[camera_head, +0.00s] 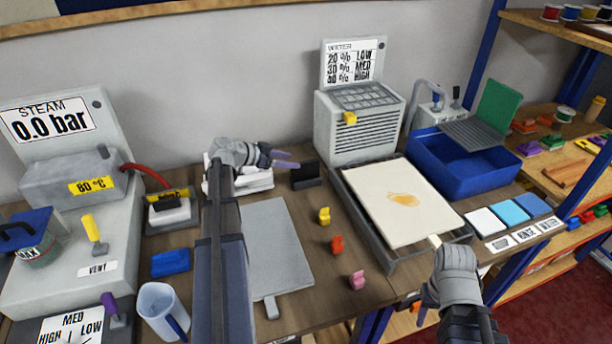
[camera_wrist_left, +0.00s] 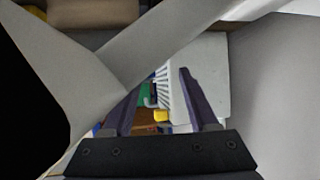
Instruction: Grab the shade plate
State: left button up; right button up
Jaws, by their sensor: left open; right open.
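A flat grey plate with a short tab at its front edge (camera_head: 278,245) lies on the table just right of my left forearm, which may cover its left side. No label names it as the shade plate. White, light blue and blue square plates (camera_head: 513,211) lie in a row at the right. My left gripper (camera_head: 290,160) is open and empty, above the back of the table beyond the grey plate, pointing right. Its spread fingers show in the left wrist view (camera_wrist_left: 157,95). My right gripper (camera_head: 425,303) is open near the table's front edge, its fingers partly hidden by its wrist.
A framed tray with a stained cream sheet (camera_head: 385,195) stands right of centre, before a vented grey box (camera_head: 360,125). A blue basin (camera_head: 460,170) is further right. A steam machine (camera_head: 75,230) fills the left.

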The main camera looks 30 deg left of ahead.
aim_at(303, 163)
pick_arm(q)
jog(key=b+x, duration=0.2)
jog(key=x, duration=0.2)
jog(key=shift+w+d+f+b, duration=0.15)
jog(key=shift+w+f+b, duration=0.15)
jog(key=shift+w+d, duration=0.15)
jog(key=shift+w, duration=0.05)
grip_shut()
jog(key=shift+s, duration=0.1)
dwell(0.9)
